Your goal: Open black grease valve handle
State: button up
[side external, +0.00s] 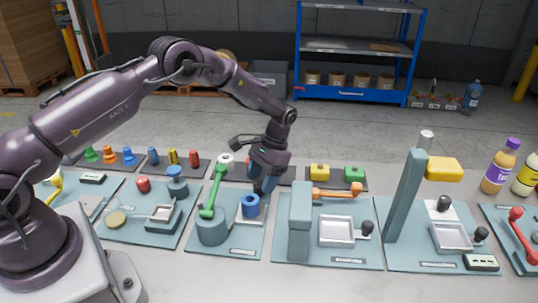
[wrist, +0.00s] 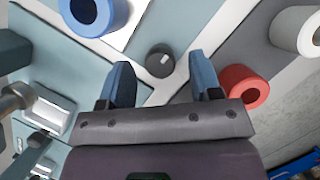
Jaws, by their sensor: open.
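My gripper (side external: 264,187) points down behind the blue ring (side external: 250,206), at the back of the teal plate with the green lever (side external: 213,190). In the wrist view its two blue fingers (wrist: 160,64) are spread, with nothing held. A small round black knob with a pale mark (wrist: 161,59) shows between and just beyond the fingertips; it looks like the black valve handle, but I see no label. No contact shows. In the side view my gripper seems to hide this knob. The blue ring (wrist: 93,14) is at the upper left in the wrist view.
A red roll (wrist: 245,88) lies close right of the right finger, and a white roll (wrist: 300,28) beyond it. An upright grey-teal post (side external: 300,222) and orange lever (side external: 338,191) stand to the right. The grey table front is clear.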

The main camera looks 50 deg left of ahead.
jog(key=v, duration=1.1)
jog(key=s+d+r+t, duration=0.1)
jog(key=s+r+t, duration=0.2)
jog(key=s+r, duration=0.4)
jog(key=s+d+r+t, duration=0.2)
jog(key=s+r, duration=0.5)
jog(key=s, duration=0.6)
jog(key=s+d+r+t, duration=0.2)
jog(key=s+r+t, duration=0.3)
jog(key=s, duration=0.6)
notch_tip(320, 180, up, 2)
jog(key=shift+r, duration=0.1)
jog(key=shift+d, duration=0.1)
